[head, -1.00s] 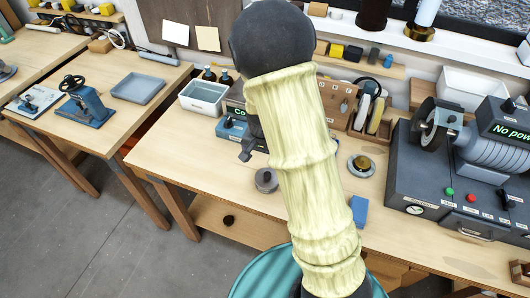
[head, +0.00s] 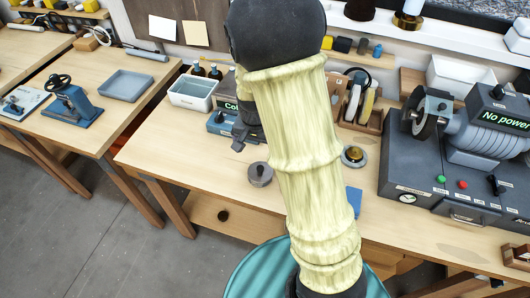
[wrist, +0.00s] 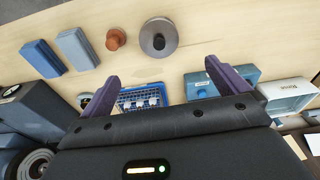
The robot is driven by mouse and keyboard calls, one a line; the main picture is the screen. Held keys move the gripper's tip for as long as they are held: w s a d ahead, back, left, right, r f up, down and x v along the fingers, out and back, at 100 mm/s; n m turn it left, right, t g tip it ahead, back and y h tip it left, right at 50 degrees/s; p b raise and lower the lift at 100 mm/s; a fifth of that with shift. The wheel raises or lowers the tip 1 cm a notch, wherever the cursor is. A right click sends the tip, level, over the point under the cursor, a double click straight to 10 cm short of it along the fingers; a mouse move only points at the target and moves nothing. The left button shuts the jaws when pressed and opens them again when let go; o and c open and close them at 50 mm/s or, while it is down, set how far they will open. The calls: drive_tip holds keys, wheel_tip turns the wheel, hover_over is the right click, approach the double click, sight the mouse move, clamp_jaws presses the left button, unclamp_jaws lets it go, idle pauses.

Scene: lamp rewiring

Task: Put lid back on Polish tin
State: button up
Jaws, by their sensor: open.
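A round grey metal piece with a dark knob on top (head: 260,174) sits on the workbench, left of my arm; it also shows at the top of the wrist view (wrist: 170,27). It looks like a lid, but I cannot tell whether a tin is under it. A shallow round dish with a brass-coloured middle (head: 354,157) stands right of my arm; I cannot tell whether it is the polish tin. My gripper (wrist: 160,72) is open and empty, its dark purple fingers apart, above the bench. My arm hides part of the bench in the head view.
A brown knobbed piece (wrist: 116,39) and two blue blocks (wrist: 76,48) lie near the knobbed metal piece. A white rinse tub (head: 192,93) stands at the back left. A large grey machine (head: 425,180) fills the right side. The bench's front left is clear.

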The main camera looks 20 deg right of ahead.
drive_tip(key=s+r+n+t, duration=0.1)
drive_tip(key=s+r+n, duration=0.5)
drive_tip(key=s, duration=0.6)
drive_tip(key=shift+d+r+n+y, duration=0.15)
drive_tip(key=shift+d+n+y, duration=0.15)
drive_tip(key=shift+d, duration=0.15)
